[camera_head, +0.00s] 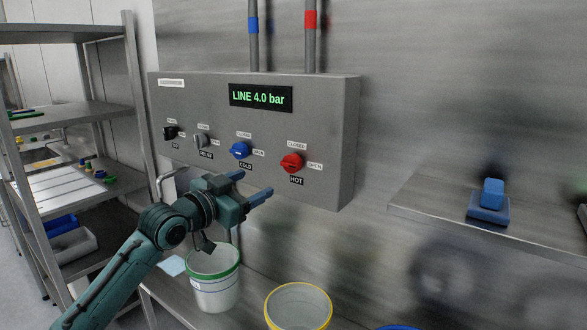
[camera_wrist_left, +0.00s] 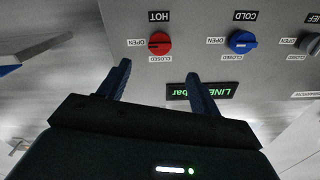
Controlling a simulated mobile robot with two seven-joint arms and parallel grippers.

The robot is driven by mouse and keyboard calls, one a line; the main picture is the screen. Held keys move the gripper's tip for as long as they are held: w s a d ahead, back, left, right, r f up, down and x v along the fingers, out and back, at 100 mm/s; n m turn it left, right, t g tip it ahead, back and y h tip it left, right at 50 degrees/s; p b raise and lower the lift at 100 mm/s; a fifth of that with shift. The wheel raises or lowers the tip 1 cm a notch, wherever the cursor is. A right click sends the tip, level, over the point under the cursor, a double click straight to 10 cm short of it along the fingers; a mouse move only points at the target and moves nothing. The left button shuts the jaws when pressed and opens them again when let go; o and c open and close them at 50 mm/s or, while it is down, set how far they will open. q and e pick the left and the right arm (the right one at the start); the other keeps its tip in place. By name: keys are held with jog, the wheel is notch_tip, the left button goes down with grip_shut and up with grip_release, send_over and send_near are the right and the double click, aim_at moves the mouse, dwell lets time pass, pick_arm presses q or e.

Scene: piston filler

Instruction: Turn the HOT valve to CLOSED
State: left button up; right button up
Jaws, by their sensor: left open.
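The HOT valve is a red round knob (camera_head: 291,162) at the right end of the row on the grey panel. CLOSED is marked above it and OPEN to its right. Its grip bar looks roughly horizontal, along the OPEN side. My left gripper (camera_head: 252,184) is open and empty, below and left of the red knob, apart from it. In the left wrist view, which is upside down, the red knob (camera_wrist_left: 159,44) shows beyond the gap between the two fingertips (camera_wrist_left: 158,70). My right gripper is not in view.
The blue COLD knob (camera_head: 240,150) is just left of HOT, with a grey knob (camera_head: 201,141) and a black knob (camera_head: 170,132) further left. The display (camera_head: 261,97) reads LINE 4.0 bar. Buckets (camera_head: 214,290) stand below; a shelf (camera_head: 430,208) juts out at right.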

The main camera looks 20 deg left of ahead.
aim_at(290, 166)
pick_arm(q)
jog(key=p+x, duration=0.1)
jog(key=x, duration=1.1)
jog(key=shift+w+d+p, duration=0.15)
jog(key=shift+w+p, duration=0.2)
jog(key=shift+p, duration=0.05)
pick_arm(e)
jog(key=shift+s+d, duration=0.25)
pick_arm(q)
jog(key=c, duration=1)
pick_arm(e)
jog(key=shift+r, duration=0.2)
